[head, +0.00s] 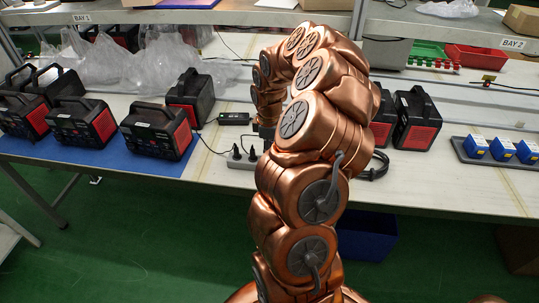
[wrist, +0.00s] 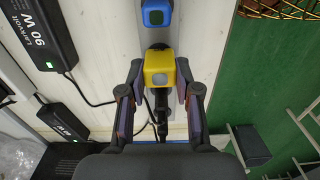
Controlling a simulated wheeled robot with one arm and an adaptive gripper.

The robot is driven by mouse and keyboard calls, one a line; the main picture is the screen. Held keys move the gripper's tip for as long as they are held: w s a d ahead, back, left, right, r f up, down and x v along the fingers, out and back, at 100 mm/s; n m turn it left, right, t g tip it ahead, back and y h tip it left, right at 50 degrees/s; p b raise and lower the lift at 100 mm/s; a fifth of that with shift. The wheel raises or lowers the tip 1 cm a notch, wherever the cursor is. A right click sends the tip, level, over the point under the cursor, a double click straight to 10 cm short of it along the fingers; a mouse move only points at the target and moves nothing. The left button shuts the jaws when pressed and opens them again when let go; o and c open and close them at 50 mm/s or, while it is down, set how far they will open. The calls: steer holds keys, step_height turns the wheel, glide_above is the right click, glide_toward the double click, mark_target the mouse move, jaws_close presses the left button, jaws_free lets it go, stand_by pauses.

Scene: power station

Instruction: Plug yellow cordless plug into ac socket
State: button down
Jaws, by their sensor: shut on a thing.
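The yellow cordless plug (wrist: 158,72) sits between the two fingers of my gripper (wrist: 160,78) in the wrist view. My gripper is shut on its sides. The plug is over a long grey power strip (wrist: 154,37), and I cannot tell whether its underside touches a socket there. A blue plug (wrist: 156,13) is on the same strip, beyond the yellow one. A black plug with a cable (wrist: 161,103) is on the near side of it. In the head view the left end of the strip (head: 239,164) shows, but my arm hides my gripper and the yellow plug.
Black adapters (wrist: 40,35) and cables lie left of the strip. Black-and-red power units (head: 158,130) stand on a blue mat at left, with others (head: 416,118) right of my arm. A tray (head: 478,156) holds blue items. The table's front edge is close to the strip.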

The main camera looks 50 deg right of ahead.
steer(key=shift+r+p, duration=0.85)
steer(key=shift+r, duration=2.1)
steer(key=shift+a, duration=0.1)
